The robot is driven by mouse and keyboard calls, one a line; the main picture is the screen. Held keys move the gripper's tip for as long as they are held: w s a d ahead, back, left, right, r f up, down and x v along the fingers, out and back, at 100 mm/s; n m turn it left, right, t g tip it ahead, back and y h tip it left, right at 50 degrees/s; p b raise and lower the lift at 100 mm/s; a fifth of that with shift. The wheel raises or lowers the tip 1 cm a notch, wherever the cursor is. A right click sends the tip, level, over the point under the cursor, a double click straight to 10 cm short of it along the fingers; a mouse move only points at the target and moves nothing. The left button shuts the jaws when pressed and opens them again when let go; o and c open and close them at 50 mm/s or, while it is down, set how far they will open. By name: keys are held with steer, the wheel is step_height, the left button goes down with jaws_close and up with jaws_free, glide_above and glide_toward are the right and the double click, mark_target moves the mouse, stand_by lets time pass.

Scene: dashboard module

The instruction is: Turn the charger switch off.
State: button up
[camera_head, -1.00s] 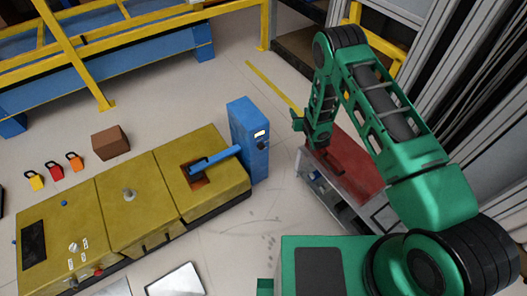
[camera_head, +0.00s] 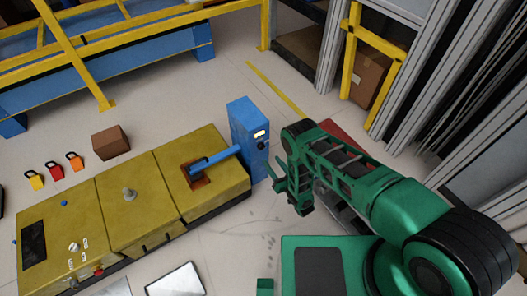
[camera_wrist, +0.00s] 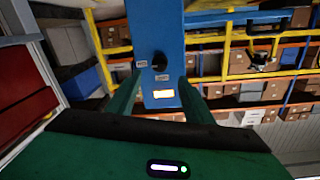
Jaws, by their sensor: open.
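The blue charger box (camera_head: 247,130) stands at the right end of the yellow dashboard module, with a lit display (camera_head: 260,134) and a black knob switch (camera_head: 261,145) on its right face. In the wrist view, the charger (camera_wrist: 157,25) fills the upper middle. Its round black switch (camera_wrist: 158,62) shows between my fingers, with small labels beside it and the lit display (camera_wrist: 163,94) below. My gripper (camera_head: 277,179) is open, in front of the switch face and apart from it. It also shows in the wrist view (camera_wrist: 158,80), its green fingers either side of the switch. The switch's exact angle is too small to tell.
The yellow module (camera_head: 128,205) has a blue lever (camera_head: 215,160) lying toward the charger. A red-topped cart (camera_head: 342,133) is partly hidden behind my arm. A brown box (camera_head: 110,143) and padlocks lie behind the module.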

mark_target(262, 148)
steer(key=x, duration=0.9)
steer(key=c, duration=1)
